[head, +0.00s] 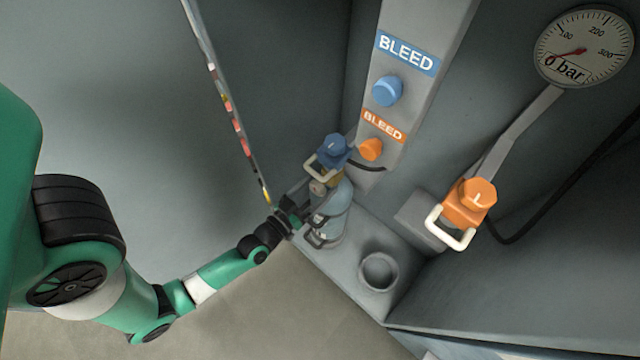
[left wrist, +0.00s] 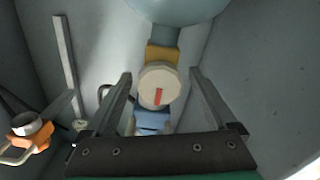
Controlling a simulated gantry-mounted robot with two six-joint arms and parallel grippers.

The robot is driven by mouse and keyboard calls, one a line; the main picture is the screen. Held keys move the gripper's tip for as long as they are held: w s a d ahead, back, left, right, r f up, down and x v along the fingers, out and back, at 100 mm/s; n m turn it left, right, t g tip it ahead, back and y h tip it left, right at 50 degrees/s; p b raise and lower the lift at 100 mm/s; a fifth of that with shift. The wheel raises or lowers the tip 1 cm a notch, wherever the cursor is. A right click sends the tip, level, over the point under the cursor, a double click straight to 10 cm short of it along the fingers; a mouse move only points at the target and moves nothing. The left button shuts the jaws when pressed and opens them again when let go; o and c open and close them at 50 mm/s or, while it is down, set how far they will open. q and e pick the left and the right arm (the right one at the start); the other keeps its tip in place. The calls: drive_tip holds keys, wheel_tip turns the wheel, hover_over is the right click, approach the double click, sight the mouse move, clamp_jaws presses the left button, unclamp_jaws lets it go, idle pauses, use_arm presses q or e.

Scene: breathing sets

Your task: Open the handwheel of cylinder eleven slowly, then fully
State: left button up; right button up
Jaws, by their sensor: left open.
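A pale grey-blue cylinder (head: 330,218) stands upright in the corner rack; no number on it is readable. Its round cream handwheel (left wrist: 158,83) with a red mark sits on a brass-yellow valve (left wrist: 163,53). The handwheel also shows small in the head view (head: 317,188). A blue connector (head: 333,150) with a cream U-shaped handle is at the valve. My left gripper (head: 303,203) is open beside the valve. In the left wrist view its fingers (left wrist: 160,76) lie either side of the handwheel; contact cannot be told. My right gripper is not seen.
An empty round holder (head: 379,271) is beside the cylinder. An orange connector (head: 470,204) with a white handle is at right, below a gauge (head: 584,47) whose red needle points near 0. Blue (head: 388,90) and orange (head: 371,149) bleed knobs are on the panel.

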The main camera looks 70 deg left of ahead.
use_arm(q)
drive_tip(key=shift+s, duration=0.15)
drive_tip(key=shift+c, duration=1.4)
drive_tip(key=c, duration=1.1)
drive_tip(key=shift+n, duration=0.4)
drive_tip(key=n+b, duration=0.1)
drive_tip(key=n, duration=0.5)
drive_tip(key=shift+f+b, duration=0.1)
drive_tip(key=shift+b, duration=0.25)
drive_tip(key=n, duration=0.2)
drive_tip(key=shift+n, duration=1.6)
